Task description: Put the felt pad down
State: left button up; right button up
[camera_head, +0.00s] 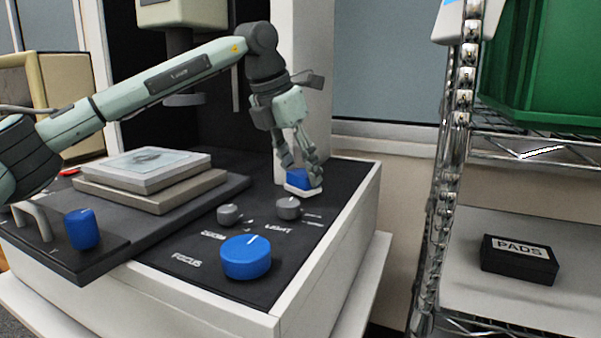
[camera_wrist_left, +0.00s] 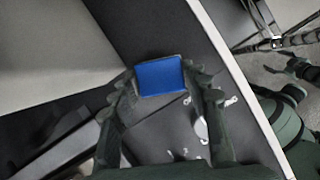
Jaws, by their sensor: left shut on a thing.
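The felt pad (camera_head: 298,180) is a small block with a blue top and a pale underside. My left gripper (camera_head: 303,174) points down and is shut on it, over the back right part of the machine's black deck (camera_head: 345,178). In the left wrist view the blue pad (camera_wrist_left: 160,76) sits between the two fingertips, with the dark deck below it. I cannot tell whether its underside touches the deck. My right gripper does not show.
Grey ZOOM (camera_head: 228,215) and LIGHT (camera_head: 288,208) knobs and a blue FOCUS knob (camera_head: 246,257) stand in front of the pad. A stage with stacked plates (camera_head: 150,190) is at left. A black PADS box (camera_head: 519,260) lies on the wire rack's lower shelf (camera_head: 470,290).

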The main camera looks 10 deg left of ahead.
pick_arm(q)
jog(key=shift+f, duration=0.55)
jog(key=shift+f, duration=0.15)
jog(key=o, duration=1.2)
jog(key=shift+o, duration=0.2)
jog(key=v, duration=1.2)
